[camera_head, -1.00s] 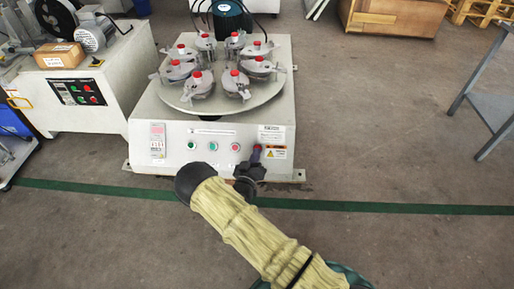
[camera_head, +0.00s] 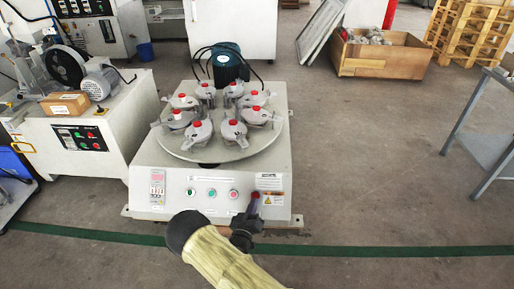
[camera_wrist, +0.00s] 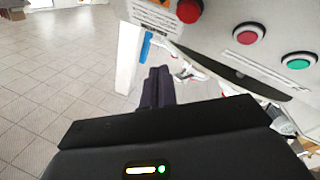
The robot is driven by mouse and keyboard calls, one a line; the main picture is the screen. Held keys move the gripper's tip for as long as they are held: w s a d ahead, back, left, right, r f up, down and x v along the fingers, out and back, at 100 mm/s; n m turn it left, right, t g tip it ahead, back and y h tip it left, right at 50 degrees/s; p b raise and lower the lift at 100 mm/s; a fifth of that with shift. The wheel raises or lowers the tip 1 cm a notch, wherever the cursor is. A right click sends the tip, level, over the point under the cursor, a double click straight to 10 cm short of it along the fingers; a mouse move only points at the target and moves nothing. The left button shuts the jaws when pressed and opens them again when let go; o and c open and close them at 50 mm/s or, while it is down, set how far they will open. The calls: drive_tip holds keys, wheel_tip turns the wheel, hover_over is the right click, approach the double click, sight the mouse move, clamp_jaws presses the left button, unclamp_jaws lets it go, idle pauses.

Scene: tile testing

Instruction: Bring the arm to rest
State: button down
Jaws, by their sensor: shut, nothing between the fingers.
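My arm in its yellow-green sleeve (camera_head: 222,258) reaches up from the bottom of the head view to the front of the tile testing machine (camera_head: 172,180). My gripper (camera_head: 252,208) is in front of the panel's right part, just below the red stop button (camera_head: 254,194). In the wrist view the dark fingers of my gripper (camera_wrist: 157,82) are together with nothing between them. The red stop button (camera_wrist: 188,10) shows above them, apart from the fingertips in that picture. The arm's lower part is outside the head view.
The machine's round plate (camera_head: 220,153) carries several grey holders with red knobs. A second machine with a cardboard box (camera_head: 65,103) stands at left. A grey table (camera_head: 490,145) is at right, and a wooden crate (camera_head: 380,60) at the back. The floor between is clear.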

drive_tip(key=d+r+m+g+y+p, duration=0.2)
drive_tip(key=d+r+g+p, duration=0.25)
drive_tip(key=r, duration=0.55)
drive_tip(key=d+r+m+g+y+p, duration=0.15)
drive_tip(key=d+r+g+p, duration=0.3)
drive_tip(key=r, duration=0.45)
drive_tip(key=s+d+r+g+y+p, duration=0.1)
drive_tip(key=s+d+r+g+p, duration=0.3)
drive_tip(key=s+r, duration=0.75)
drive_tip(key=s+d+r+g+y+p, duration=0.1)
drive_tip(key=s+d+r+g+p, duration=0.3)
drive_tip(key=s+r, duration=0.75)
wheel_tip(320, 180, up, 35)
drive_tip(key=s+d+t+p, duration=0.1)
drive_tip(key=p, duration=3.6)
drive_tip(key=shift+d+f+h, duration=0.1)
drive_tip(key=shift+f+h, duration=0.05)
drive_tip(key=shift+h, duration=0.1)
